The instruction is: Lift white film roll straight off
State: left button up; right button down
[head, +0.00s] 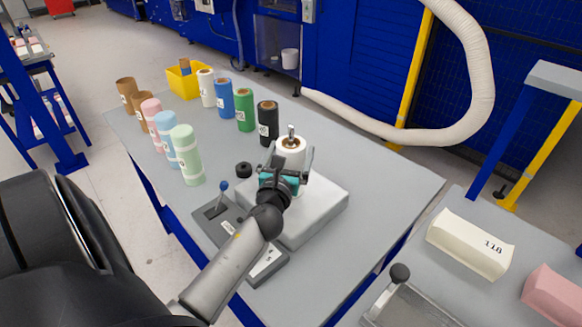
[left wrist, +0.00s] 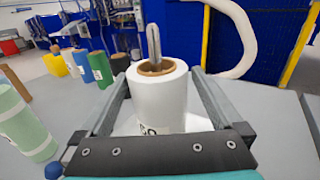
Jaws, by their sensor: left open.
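The white film roll (head: 291,148) stands upright on a metal spindle on a pale square block (head: 325,205). In the left wrist view the white roll (left wrist: 160,98) fills the middle, with its brown core and the spindle tip showing at the top. My left gripper (head: 289,163) is open, with one finger on each side of the roll. In the left wrist view my left gripper (left wrist: 159,72) shows gaps beside the roll near the finger bases; whether the tips touch it is unclear. The roll's lower part is hidden by the gripper. My right gripper is not in view.
Black (head: 268,122), green (head: 244,110), blue (head: 224,98) and several pastel rolls stand behind and left. A blue-knobbed lever (head: 224,186) and a black knob (head: 243,170) sit near the block. The table's right side (head: 400,180) is clear. A foam block (head: 470,243) lies on another table.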

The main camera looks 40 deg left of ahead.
aim_at(294, 139)
pick_arm(q)
jog(key=shift+x, duration=2.6)
jog(key=shift+a, duration=0.1)
grip_shut()
